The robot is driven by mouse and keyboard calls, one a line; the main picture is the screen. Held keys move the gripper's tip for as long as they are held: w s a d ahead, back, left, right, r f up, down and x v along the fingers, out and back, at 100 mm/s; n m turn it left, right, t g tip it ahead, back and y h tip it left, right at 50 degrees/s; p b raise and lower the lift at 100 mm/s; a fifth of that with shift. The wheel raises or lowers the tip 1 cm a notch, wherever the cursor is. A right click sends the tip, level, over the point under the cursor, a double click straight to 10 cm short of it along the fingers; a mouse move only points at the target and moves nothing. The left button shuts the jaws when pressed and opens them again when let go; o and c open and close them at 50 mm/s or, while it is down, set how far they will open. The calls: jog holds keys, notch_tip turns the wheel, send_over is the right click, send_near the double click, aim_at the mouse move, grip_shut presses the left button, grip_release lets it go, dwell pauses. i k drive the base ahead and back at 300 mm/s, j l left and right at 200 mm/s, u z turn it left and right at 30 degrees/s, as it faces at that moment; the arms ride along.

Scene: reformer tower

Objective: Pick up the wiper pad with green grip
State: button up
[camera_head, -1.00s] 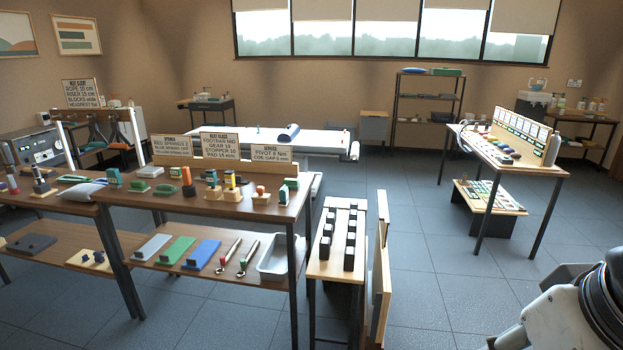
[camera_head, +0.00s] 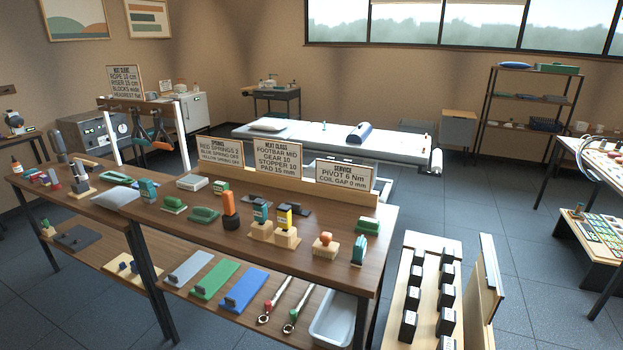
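Several small pads and blocks lie on the brown upper tabletop (camera_head: 285,198), and I cannot tell for sure which is the wiper pad with green grip. Candidates are a green block on a flat base (camera_head: 173,204), a low green piece with a raised handle (camera_head: 204,215), and a green piece (camera_head: 368,225) near the right end. A pale flat pad (camera_head: 192,182) lies behind the first two; no clear green grip shows on it. My gripper is not in view.
An orange-topped dark tool (camera_head: 230,212) and yellow and teal pieces on wooden blocks stand among the pads. Signs (camera_head: 278,162) line the back edge. The lower shelf holds grey, green and blue boards (camera_head: 243,288). A rack of black blocks (camera_head: 411,294) stands right; open floor lies beyond.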

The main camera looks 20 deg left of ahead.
aim_at(171, 205)
jog(key=i+j, duration=0.15)
jog(key=j, duration=0.25)
jog(key=i+j, duration=0.15)
jog(key=j, duration=0.25)
jog(key=i+j, duration=0.15)
jog(key=j, duration=0.25)
jog(key=i+j, duration=0.15)
jog(key=j, duration=0.25)
jog(key=i+j, duration=0.15)
jog(key=j, duration=0.25)
jog(key=i+j+z, duration=0.1)
jog(key=j, duration=1.75)
jog(key=k+j, duration=0.1)
jog(key=j, duration=1.35)
jog(key=i+z, duration=0.05)
